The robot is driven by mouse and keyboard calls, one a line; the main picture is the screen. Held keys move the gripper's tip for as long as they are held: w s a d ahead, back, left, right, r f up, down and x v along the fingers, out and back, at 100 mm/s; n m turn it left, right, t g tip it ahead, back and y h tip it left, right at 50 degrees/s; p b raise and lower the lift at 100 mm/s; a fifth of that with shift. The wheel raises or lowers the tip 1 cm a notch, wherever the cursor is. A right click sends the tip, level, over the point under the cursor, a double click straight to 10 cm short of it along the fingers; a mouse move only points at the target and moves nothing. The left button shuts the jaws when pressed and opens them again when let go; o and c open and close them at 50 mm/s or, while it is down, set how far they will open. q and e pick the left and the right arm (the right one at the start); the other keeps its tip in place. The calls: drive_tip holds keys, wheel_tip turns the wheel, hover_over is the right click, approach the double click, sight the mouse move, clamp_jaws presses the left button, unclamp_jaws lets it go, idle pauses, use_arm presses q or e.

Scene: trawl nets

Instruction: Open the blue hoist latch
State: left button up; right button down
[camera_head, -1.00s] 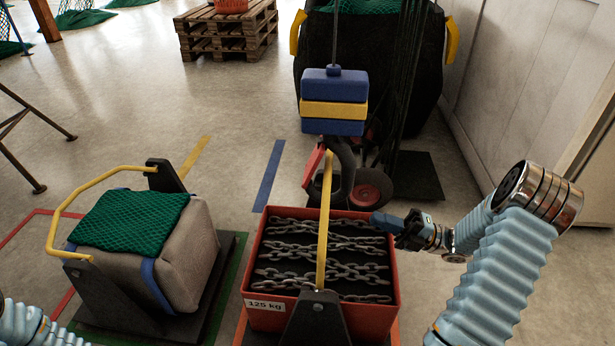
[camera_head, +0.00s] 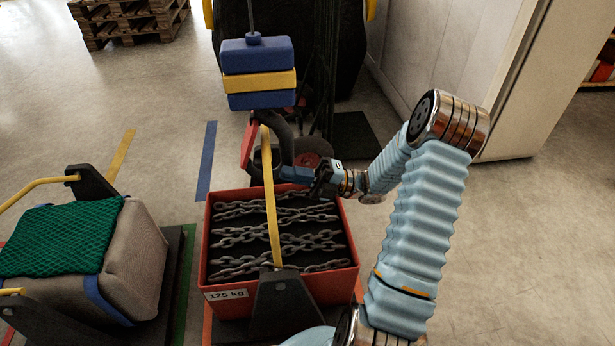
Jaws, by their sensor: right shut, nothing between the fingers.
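The blue hoist block (camera_head: 257,55), with a yellow band around its middle, hangs on a cable at upper centre. Below it is a dark hook (camera_head: 284,135), with a red latch (camera_head: 249,143) on its left side. A yellow bail (camera_head: 270,200) rises from the red crate of chains and crosses in front of the hook. Whether the hook bears on the bail is unclear. My right gripper (camera_head: 288,173) is shut and empty. Its fingertips point left, at the hook's lower right in the picture; contact is not clear. My left gripper is out of view.
The red crate (camera_head: 350,268), labelled 125 kg, stands under the hook. A grey load (camera_head: 145,255) with green netting and its own yellow bail is at left. A red-wheeled cart (camera_head: 318,148) is behind the hook. A pale cabinet (camera_head: 440,60) stands at right.

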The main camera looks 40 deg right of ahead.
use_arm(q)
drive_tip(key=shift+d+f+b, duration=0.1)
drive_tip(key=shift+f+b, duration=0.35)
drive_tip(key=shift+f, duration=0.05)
use_arm(e)
drive_tip(key=x, duration=0.7)
drive_tip(key=shift+a, duration=0.2)
drive_tip(key=shift+w, duration=0.1)
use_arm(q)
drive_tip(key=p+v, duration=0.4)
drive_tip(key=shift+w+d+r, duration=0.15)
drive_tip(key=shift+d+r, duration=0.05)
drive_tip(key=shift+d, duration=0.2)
use_arm(e)
drive_tip(key=shift+w+a+r+t+y, duration=0.1)
drive_tip(key=shift+w+a+t+y, duration=0.2)
drive_tip(key=shift+a, duration=0.25)
drive_tip(key=shift+w+a+r+t+y, duration=0.1)
drive_tip(key=shift+w+a+t+y, duration=0.1)
drive_tip(key=shift+w+a+t, duration=0.25)
drive_tip(key=shift+s, duration=0.1)
drive_tip(key=v, duration=1.3)
drive_tip(key=shift+d+g, duration=0.35)
drive_tip(key=shift+f, duration=0.15)
